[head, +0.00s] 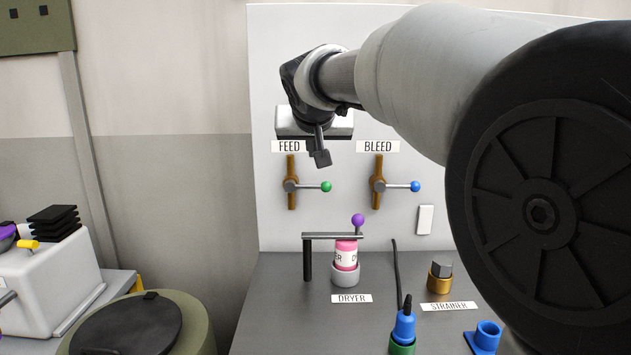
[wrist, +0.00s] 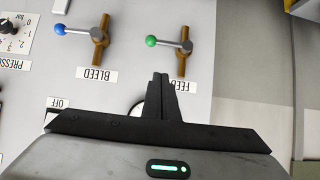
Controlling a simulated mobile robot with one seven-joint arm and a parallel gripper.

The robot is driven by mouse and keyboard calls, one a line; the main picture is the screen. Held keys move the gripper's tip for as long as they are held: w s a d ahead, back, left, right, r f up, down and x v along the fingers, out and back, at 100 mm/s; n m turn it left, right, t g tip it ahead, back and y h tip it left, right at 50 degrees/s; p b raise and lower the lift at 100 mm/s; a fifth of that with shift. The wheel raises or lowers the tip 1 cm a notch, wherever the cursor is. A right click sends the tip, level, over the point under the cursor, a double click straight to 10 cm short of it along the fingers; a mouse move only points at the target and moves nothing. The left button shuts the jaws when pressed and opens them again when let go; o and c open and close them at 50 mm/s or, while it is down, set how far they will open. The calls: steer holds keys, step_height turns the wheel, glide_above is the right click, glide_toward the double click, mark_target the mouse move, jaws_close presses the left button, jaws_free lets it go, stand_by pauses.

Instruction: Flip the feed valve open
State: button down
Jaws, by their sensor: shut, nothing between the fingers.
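The feed valve (head: 291,186) is on the white panel under the FEED label (head: 289,146). Its brown pipe is vertical. Its lever with a green ball (head: 327,187) points right, crosswise to the pipe. My gripper (head: 320,158) is shut and empty, above the lever and in front of the panel, apart from the green ball. In the wrist view, which is turned over, the feed valve (wrist: 185,47) lies beyond my shut fingertips (wrist: 161,77), with its green ball (wrist: 151,41) at the left. My fingers partly cover the FEED label there.
The bleed valve (head: 379,186) with a blue ball (head: 415,186) sits right of the feed valve. Below stand the pink dryer cartridge (head: 346,254) under a bar with a purple ball (head: 358,220), the strainer (head: 440,277) and a blue-capped fitting (head: 404,325). The panel left of the feed valve is clear.

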glide_above(308, 187)
steer(key=s+d, duration=0.2)
steer(key=s, duration=0.1)
step_height(308, 187, down, 6)
steer(key=f, duration=0.1)
steer(key=f+b, duration=0.1)
steer(key=f, duration=0.1)
steer(key=shift+w+a+f, duration=0.1)
steer(key=shift+w+f, duration=0.15)
steer(key=shift+w, duration=0.1)
steer(key=shift+f+y+p, duration=0.2)
steer(key=shift+y+p, duration=0.1)
steer(key=shift+p, duration=0.15)
